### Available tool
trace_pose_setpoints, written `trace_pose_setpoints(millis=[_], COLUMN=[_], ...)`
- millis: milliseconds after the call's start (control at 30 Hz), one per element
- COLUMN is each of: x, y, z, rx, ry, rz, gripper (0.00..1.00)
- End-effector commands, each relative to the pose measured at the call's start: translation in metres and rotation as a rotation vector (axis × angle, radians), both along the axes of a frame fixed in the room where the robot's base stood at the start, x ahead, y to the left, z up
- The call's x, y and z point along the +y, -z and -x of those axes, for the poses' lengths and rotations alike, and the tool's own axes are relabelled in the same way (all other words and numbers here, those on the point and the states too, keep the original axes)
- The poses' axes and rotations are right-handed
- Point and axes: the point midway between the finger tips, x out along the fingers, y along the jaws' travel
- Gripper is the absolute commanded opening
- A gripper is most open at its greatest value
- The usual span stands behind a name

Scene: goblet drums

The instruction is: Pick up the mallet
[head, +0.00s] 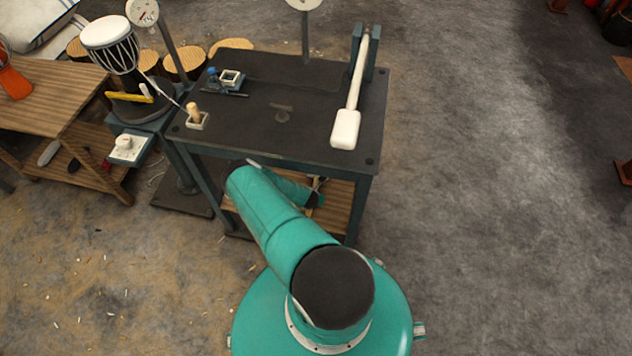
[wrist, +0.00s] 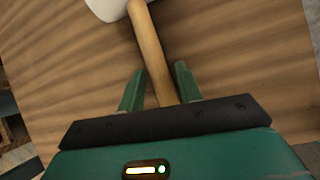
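The mallet has a round wooden handle (wrist: 149,52) and a white head (wrist: 106,8), cut off by the top edge of the wrist view. It lies over a wooden board. My gripper (wrist: 159,70) is open, with one green finger on each side of the handle in the picture. A gap shows at the right finger; the left finger appears close to the handle. I cannot tell whether the handle is at fingertip depth. In the head view, my arm reaches under the dark table top, and I cannot make out the mallet there.
The dark table (head: 265,135) stands over a wooden lower shelf (head: 340,196). A white-ended lever (head: 346,128) and a small peg block (head: 197,120) are on top. A drum stand (head: 142,112) is at left. Floor (head: 480,200) at right is clear.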

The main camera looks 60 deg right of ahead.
Motion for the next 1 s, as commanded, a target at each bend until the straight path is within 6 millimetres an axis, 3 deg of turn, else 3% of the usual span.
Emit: trace_pose_setpoints(millis=[67, 233, 733, 867, 1000], x=[0.0, 0.0, 0.0, -0.001, 0.005], y=[0.0, 0.0, -0.004, -0.015, -0.038], z=[0.0, 0.0, 0.0, -0.002, -0.003], rx=[0.0, 0.0, 0.0, 0.0, -0.001], ry=[0.0, 0.0, -0.001, -0.002, -0.003], rz=[0.0, 0.0, 0.001, 0.002, 0.001], gripper=[0.31, 0.0, 0.0, 0.0, 0.0])
